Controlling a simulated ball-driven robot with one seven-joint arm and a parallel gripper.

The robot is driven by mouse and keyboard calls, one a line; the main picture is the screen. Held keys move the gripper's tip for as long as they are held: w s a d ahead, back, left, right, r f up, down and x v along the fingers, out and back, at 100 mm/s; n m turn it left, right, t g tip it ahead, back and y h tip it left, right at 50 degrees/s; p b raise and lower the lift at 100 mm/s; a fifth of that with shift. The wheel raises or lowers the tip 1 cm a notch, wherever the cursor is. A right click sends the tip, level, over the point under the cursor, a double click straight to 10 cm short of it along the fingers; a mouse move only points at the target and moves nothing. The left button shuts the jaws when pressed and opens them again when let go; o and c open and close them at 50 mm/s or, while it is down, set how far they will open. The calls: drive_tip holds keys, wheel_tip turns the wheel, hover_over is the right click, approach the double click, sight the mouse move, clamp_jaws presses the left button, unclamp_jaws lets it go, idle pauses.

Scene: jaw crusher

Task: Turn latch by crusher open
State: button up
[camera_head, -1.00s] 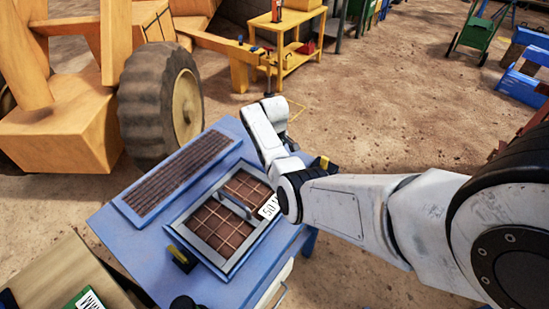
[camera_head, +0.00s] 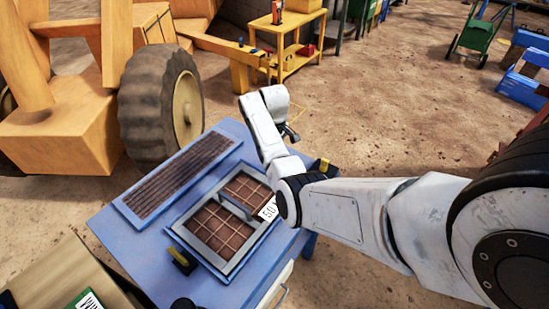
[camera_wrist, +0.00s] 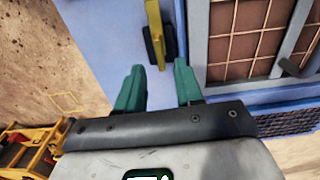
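The blue crusher (camera_head: 120,222) has a grid-covered hatch (camera_head: 228,212) on top. A latch with a yellow handle (camera_head: 322,164) shows at its far right edge, partly behind my arm. A second latch (camera_head: 181,259) sits at the near left of the hatch. In the wrist view, a yellow latch handle (camera_wrist: 154,28) on a black base stands on the blue top beside the grid frame. My gripper (camera_wrist: 157,78) has its two green fingers apart, with nothing held. The handle's lower end lines up with the gap between the fingertips. I cannot tell whether they touch.
A large wheel (camera_head: 160,105) of a yellow vehicle stands behind the crusher. A yellow cart (camera_head: 285,50) stands farther back. A wooden box (camera_head: 50,275) with a green item is at the near left. Open dirt ground lies right of the crusher.

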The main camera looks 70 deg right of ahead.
wheel_tip(320, 180, up, 6)
drive_tip(key=shift+r, duration=0.2)
idle(0.6)
drive_tip(key=shift+n+h, duration=0.4)
drive_tip(key=shift+h, duration=0.1)
drive_tip(key=s+a+f, duration=0.1)
drive_tip(key=a+f, duration=0.1)
drive_tip(key=a, duration=0.4)
drive_tip(key=s+a+f, duration=0.2)
drive_tip(key=a+f, duration=0.1)
drive_tip(key=a, duration=0.3)
drive_tip(key=s+a+f, duration=0.1)
drive_tip(key=a+f, duration=0.2)
drive_tip(key=a, duration=0.3)
drive_tip(key=shift+s+a+f, duration=0.2)
drive_tip(key=shift+a+f, duration=0.05)
drive_tip(key=shift+n+t, duration=0.3)
drive_tip(key=s+a, duration=0.2)
drive_tip(key=a, duration=0.1)
drive_tip(key=s+a, duration=0.2)
drive_tip(key=a, duration=0.1)
drive_tip(key=s+a, duration=0.2)
drive_tip(key=a, duration=0.1)
drive_tip(key=shift+a+f, duration=0.25)
drive_tip(key=shift+f, duration=0.05)
drive_tip(key=s+a+r, duration=0.2)
drive_tip(key=s+a, duration=0.5)
drive_tip(key=shift+a+r+y, duration=0.15)
drive_tip(key=shift+a+y, duration=0.05)
drive_tip(key=shift+y, duration=0.2)
